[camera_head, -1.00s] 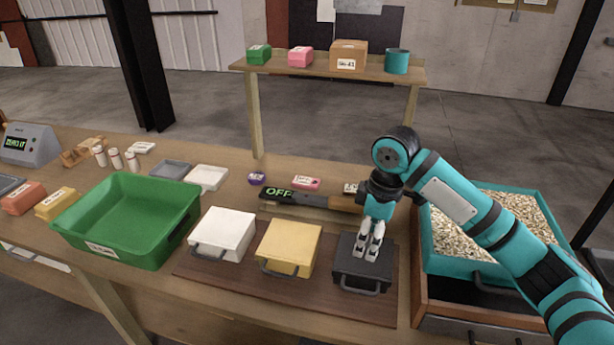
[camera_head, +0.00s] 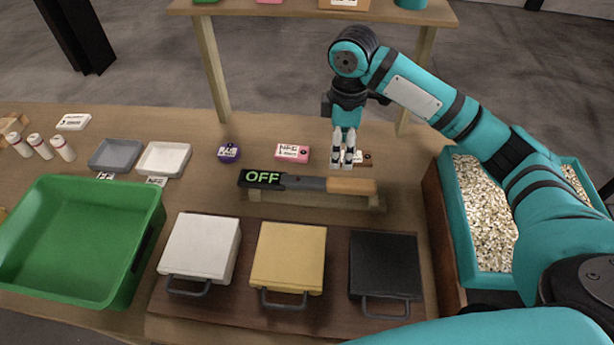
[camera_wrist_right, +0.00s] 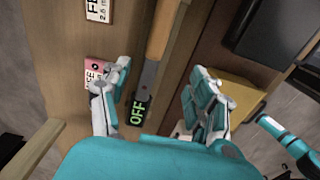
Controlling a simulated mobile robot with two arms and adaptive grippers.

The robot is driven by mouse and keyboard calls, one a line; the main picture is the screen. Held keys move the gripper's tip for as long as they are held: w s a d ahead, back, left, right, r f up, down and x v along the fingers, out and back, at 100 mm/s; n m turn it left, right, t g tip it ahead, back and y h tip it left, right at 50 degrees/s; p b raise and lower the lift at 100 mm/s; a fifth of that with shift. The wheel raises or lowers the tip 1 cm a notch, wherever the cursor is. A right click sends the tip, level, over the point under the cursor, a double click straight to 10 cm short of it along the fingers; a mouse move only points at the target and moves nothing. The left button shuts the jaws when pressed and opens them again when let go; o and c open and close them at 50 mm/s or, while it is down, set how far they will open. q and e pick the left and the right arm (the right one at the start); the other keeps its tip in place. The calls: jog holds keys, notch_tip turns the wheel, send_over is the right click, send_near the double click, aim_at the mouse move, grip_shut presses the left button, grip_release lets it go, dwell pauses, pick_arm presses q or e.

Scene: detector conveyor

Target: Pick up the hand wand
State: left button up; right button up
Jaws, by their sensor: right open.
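The hand wand (camera_head: 306,184) lies on a low wooden rest (camera_head: 310,202) behind the three lidded boxes. It has a black body with a green "OFF" display at its left end and a light wooden handle at its right end. My right gripper (camera_head: 344,158) hangs above and behind the handle, fingers pointing down. In the right wrist view my right gripper (camera_wrist_right: 160,105) is open, and the wand (camera_wrist_right: 146,82) shows between and beyond its fingers, not touching them as far as I can tell. My left gripper is not in view.
White (camera_head: 201,245), yellow (camera_head: 289,257) and black (camera_head: 385,263) boxes stand in front on a dark board. A green bin (camera_head: 84,230) is at left, a teal tray of pellets (camera_head: 477,225) at right. A pink labelled block (camera_head: 292,153) and purple piece (camera_head: 228,152) lie behind the wand.

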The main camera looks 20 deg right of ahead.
jog(key=p, duration=0.1)
send_over(336, 181)
jog(key=f, duration=0.7)
jog(key=shift+s, duration=0.3)
jog(key=shift+f, duration=0.8)
jog(key=f, duration=0.1)
jog(key=f+p, duration=0.1)
jog(key=f, duration=0.3)
jog(key=shift+w+p, duration=0.35)
jog(key=shift+r, duration=0.15)
grip_shut()
